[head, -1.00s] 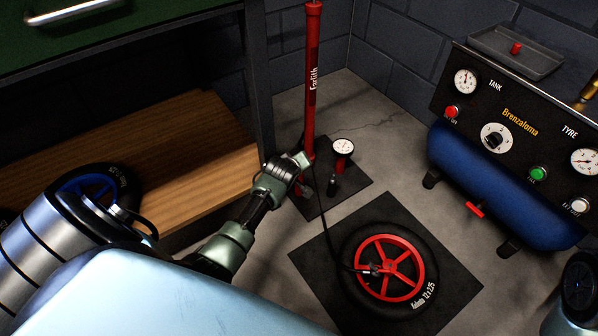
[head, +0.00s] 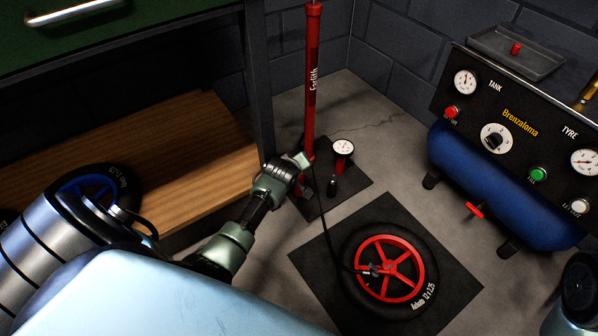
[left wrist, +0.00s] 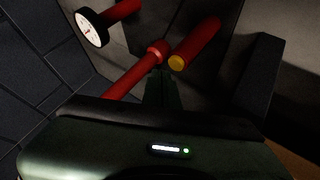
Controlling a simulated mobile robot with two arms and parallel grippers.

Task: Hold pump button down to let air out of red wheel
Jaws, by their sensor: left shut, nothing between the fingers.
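The red floor pump (head: 312,85) stands upright on a dark mat, with a white-faced gauge (head: 343,147) at its base. My left gripper (head: 303,160) is shut and empty, with its tips at the foot of the pump barrel. In the left wrist view the fingers (left wrist: 160,85) point at red pump tubes (left wrist: 140,75), beside a short red cylinder with a yellow round end (left wrist: 178,62). I cannot tell whether the fingertips touch it. The gauge (left wrist: 91,28) is at upper left there. The red wheel (head: 390,268) lies flat, a black hose (head: 326,225) running to its hub.
A blue compressor (head: 490,175) with dials and a red and a green button stands at the right. A wooden shelf (head: 190,150) under the green bench is at the left, with a blue-rimmed wheel (head: 88,190). The wheel lies on a black mat (head: 325,270).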

